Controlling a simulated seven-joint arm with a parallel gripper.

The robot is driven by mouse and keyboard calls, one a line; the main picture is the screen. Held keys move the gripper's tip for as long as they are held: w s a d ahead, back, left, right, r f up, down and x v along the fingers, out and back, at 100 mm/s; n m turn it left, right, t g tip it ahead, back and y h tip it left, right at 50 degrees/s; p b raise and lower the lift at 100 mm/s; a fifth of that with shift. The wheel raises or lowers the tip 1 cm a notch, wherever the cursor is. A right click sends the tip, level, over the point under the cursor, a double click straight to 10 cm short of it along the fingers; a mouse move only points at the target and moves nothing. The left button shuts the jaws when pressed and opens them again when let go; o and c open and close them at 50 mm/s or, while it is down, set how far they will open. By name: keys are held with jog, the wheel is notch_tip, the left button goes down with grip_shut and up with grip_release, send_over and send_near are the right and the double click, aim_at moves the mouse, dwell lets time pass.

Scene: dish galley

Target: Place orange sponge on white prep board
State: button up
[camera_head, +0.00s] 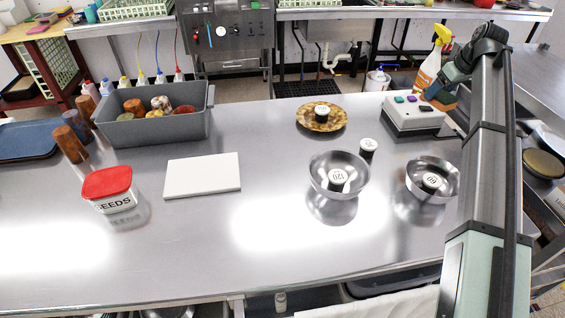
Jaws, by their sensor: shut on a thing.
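The white prep board (203,177) lies flat and bare on the steel counter, left of the middle. My gripper (434,94) is at the far right of the counter, just behind and right of a grey button box. It is shut on an orange-brown piece, which appears to be the orange sponge (446,99). The sponge is small in view and partly hidden by my gripper and the box. I cannot tell whether it touches the counter. My gripper is far to the right of the board.
The button box (412,118) and an orange-white spray bottle (428,69) are close to my gripper. Metal bowls (318,181), a patterned plate (340,119) and a dark canister (368,148) stand between it and the board. A grey bin (150,129) and a red-lidded seeds tub (107,184) flank the board.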

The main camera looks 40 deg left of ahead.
jog(key=s+a+n+g, duration=0.1)
jog(key=s+a+n, duration=0.1)
jog(key=s+a, duration=0.5)
jog(key=s+a+n, duration=0.2)
jog(key=s+a, duration=0.2)
jog(key=a, duration=0.8)
jog(key=n+g, duration=0.4)
jog(key=n, duration=0.7)
send_over(194, 173)
jog(key=w+d, duration=0.1)
jog(key=shift+h, duration=0.3)
notch_tip(194, 173, down, 15)
jog(key=shift+d+f, duration=0.1)
jog(key=shift+d, duration=0.05)
